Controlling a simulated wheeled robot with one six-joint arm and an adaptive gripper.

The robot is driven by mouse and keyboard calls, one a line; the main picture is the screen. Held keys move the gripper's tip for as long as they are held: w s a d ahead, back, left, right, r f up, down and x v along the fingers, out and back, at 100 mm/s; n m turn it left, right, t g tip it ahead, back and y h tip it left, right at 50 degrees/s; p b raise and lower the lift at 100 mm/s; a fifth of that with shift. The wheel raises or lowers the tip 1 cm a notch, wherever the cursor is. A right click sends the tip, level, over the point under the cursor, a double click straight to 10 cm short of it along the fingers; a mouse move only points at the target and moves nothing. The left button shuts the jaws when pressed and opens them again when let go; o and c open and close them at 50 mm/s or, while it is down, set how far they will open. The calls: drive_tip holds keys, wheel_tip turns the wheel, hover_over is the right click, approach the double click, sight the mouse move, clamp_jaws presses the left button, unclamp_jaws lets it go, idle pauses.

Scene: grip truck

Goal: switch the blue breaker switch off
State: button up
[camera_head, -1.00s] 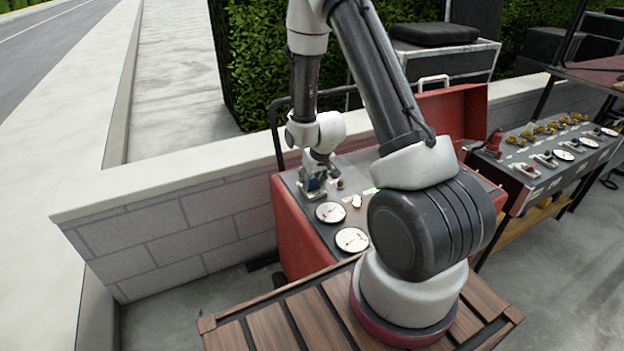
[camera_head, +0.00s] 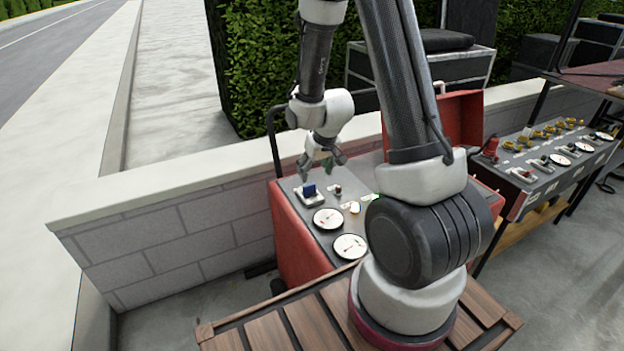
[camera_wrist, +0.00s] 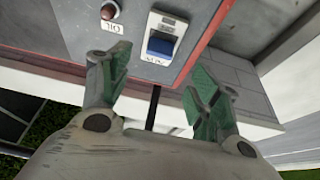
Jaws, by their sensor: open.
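The blue breaker switch (camera_head: 309,190) sits in a pale frame at the far left corner of the red control box's grey top panel. In the wrist view the blue switch (camera_wrist: 160,46) shows from above in its white frame, with lettering at its lower edge. My gripper (camera_head: 323,172) is open and empty, above and behind the switch, apart from it. In the wrist view my gripper's green-padded fingers (camera_wrist: 155,90) are spread wide, with the switch beyond the gap between them. I cannot tell clearly which way the switch is tipped.
A small red knob (camera_wrist: 110,10) with a label stands beside the switch. Two white dials (camera_head: 328,219) and a small white lever (camera_head: 355,208) are on the same panel. A low brick wall (camera_head: 170,225) runs behind the box. Another control panel (camera_head: 560,160) stands at the right.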

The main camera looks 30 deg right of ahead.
drive_tip(key=v, duration=0.2)
drive_tip(key=shift+s+r, duration=0.15)
drive_tip(key=shift+r, duration=0.1)
drive_tip(key=shift+f, duration=0.1)
drive_tip(key=g, duration=0.4)
hover_over(309, 185)
wheel_tip(309, 185, down, 4)
drive_tip(key=shift+s+f, duration=0.1)
drive_tip(key=shift+f, duration=0.15)
wheel_tip(309, 185, down, 5)
drive_tip(key=shift+f, duration=0.75)
